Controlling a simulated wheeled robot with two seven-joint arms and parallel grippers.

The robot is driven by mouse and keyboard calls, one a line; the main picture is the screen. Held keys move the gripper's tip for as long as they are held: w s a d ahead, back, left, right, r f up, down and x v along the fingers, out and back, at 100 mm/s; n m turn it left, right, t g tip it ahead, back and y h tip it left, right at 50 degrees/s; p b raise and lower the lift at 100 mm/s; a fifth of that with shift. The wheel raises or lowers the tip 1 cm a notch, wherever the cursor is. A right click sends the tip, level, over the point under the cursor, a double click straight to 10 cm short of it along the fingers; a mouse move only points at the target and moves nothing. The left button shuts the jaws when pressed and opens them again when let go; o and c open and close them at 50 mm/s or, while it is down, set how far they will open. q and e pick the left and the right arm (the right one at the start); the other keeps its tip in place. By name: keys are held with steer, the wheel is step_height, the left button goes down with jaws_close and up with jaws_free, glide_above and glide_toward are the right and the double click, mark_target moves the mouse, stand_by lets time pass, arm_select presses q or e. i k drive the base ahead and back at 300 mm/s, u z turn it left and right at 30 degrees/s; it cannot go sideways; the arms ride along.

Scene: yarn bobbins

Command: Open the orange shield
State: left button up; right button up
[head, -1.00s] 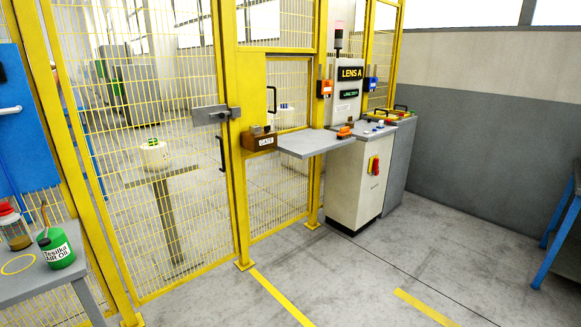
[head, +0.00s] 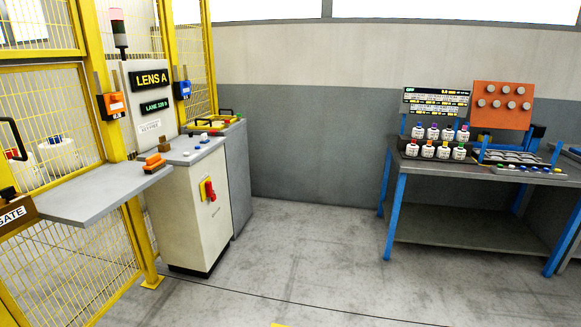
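Several orange things show in the head view, and I cannot tell for sure which is the shield. An upright orange panel (head: 502,105) with several round pale discs stands at the back of the right-hand workbench. An orange box (head: 112,105) is fixed to the yellow fence post at the left. A small orange piece (head: 153,163) lies at the right end of the grey shelf. Neither of my grippers is in view, and nothing touches these things.
The workbench (head: 455,176) with blue legs carries several white bottles (head: 444,150) with coloured caps. A cream cabinet (head: 182,215) with a red switch stands by the yellow fence. The grey shelf (head: 95,199) juts out at left. The floor (head: 300,260) between is clear.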

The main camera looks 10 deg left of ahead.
mark_target(115, 103)
steer(key=z, duration=0.2)
steer(key=i, duration=2.3)
steer(key=u, duration=0.4)
steer(key=i, duration=1.9)
steer(key=u, duration=1.55)
steer(key=i, duration=0.85)
steer(key=u, duration=0.4)
